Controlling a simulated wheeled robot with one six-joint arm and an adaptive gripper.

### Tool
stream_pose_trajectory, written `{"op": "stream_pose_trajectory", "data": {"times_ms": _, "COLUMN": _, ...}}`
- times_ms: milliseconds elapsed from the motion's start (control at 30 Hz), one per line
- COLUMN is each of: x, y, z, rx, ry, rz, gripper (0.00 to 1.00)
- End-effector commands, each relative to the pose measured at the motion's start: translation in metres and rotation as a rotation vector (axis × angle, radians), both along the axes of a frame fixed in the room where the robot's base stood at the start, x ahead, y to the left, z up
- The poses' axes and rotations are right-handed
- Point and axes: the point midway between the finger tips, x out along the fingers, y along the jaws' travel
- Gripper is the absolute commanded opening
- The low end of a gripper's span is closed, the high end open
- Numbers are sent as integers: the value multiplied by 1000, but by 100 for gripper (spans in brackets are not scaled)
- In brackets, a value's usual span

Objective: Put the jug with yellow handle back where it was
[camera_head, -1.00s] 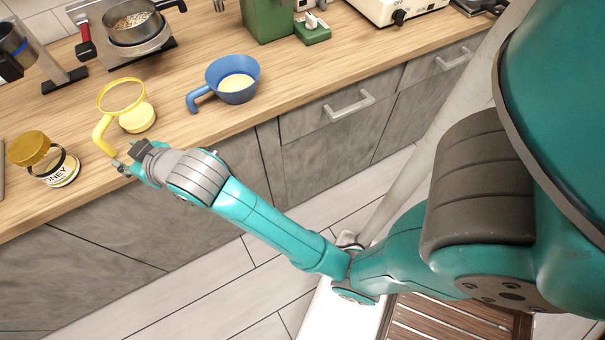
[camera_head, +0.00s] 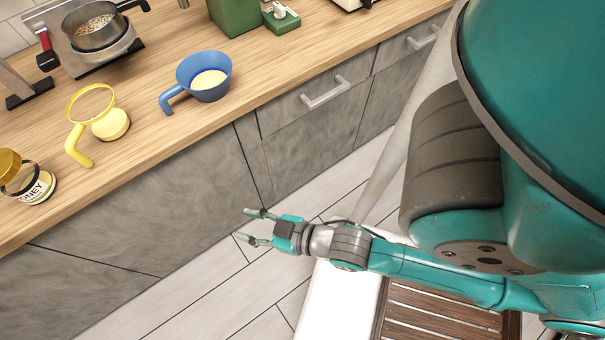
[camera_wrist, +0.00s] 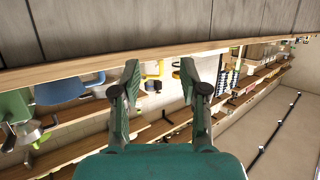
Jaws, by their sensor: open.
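The jug with the yellow handle (camera_head: 77,149) stands upright on the wooden counter in the head view. It has a yellow rim, a see-through body and something pale yellow in the bottom. My gripper (camera_head: 247,226) is open and empty, off the counter in front of the grey cabinet doors, well to the right of and below the jug in the picture. In the wrist view its two fingers (camera_wrist: 160,76) are spread with nothing held. A small yellow shape shows between them there, too small to name surely.
A pot (camera_head: 97,33) on a stand is behind. A green box (camera_head: 238,27) stands farther right. The counter's front edge lies between my gripper and the jugs.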

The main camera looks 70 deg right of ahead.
Motion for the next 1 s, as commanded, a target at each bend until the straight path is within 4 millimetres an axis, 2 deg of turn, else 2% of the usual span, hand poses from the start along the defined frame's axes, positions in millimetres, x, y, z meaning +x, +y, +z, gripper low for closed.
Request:
{"op": "stream_pose_trajectory", "data": {"times_ms": 33, "x": -19, "y": 0, "z": -1, "rx": 2, "ry": 6, "rz": -1, "gripper": 44}}
{"op": "stream_pose_trajectory", "data": {"times_ms": 200, "x": -73, "y": -1, "z": 7, "rx": 7, "ry": -7, "rz": -3, "gripper": 44}}
{"op": "stream_pose_trajectory", "data": {"times_ms": 400, "x": -121, "y": -2, "z": 24, "rx": 11, "ry": -25, "rz": -8, "gripper": 44}}
{"op": "stream_pose_trajectory", "data": {"times_ms": 600, "x": -140, "y": -3, "z": 34, "rx": 12, "ry": -36, "rz": -12, "gripper": 44}}
{"op": "stream_pose_trajectory", "data": {"times_ms": 1000, "x": -142, "y": -3, "z": 36, "rx": 12, "ry": -38, "rz": -12, "gripper": 44}}
